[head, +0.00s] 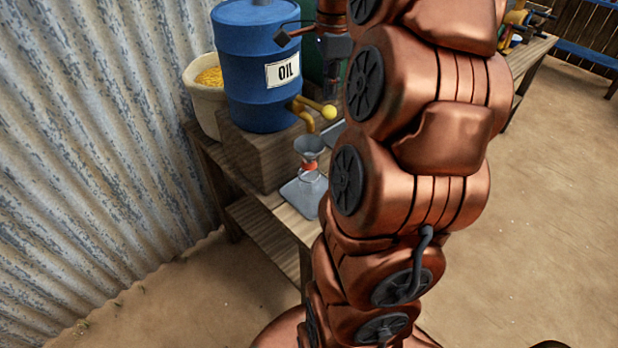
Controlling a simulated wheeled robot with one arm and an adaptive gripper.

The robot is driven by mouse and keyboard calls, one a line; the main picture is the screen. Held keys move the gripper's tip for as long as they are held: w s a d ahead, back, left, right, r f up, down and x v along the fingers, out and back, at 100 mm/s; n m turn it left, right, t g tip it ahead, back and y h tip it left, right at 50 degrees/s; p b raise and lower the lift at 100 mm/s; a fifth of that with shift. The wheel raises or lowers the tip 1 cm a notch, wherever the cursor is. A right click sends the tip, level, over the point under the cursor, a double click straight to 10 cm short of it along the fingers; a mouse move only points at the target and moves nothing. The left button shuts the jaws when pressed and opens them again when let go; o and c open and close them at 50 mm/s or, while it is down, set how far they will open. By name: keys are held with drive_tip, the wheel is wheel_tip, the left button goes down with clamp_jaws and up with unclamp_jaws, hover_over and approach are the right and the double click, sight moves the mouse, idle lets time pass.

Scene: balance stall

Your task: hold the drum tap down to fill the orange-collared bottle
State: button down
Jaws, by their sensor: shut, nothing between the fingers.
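The blue oil drum (256,75) with a white OIL label stands on a wooden block on the bench. Its yellow tap (303,104) has a lever ending in a round yellow knob (329,112), and the spout bends down below it. The orange-collared bottle (308,178) stands upright under the spout on a grey tray or plate, with a grey funnel (309,146) in its neck. My gripper (330,96) points down just above the knob, shut and empty. I cannot tell whether it touches the knob. I see no flowing oil.
The wooden block (250,152) fills the bench's left part, with a pale sack of yellow grain (206,85) behind. A corrugated metal wall (90,130) runs along the left. My arm hides the bench's middle. Open sandy floor (550,210) lies to the right.

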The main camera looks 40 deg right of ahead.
sight(329, 106)
wheel_tip(329, 106, down, 6)
drive_tip(key=b, duration=0.4)
drive_tip(key=shift+r, duration=0.15)
drive_tip(key=shift+r+p, duration=0.3)
drive_tip(key=shift+r, duration=0.1)
idle(5.3)
drive_tip(key=shift+r+p, duration=0.45)
drive_tip(key=shift+r, duration=2)
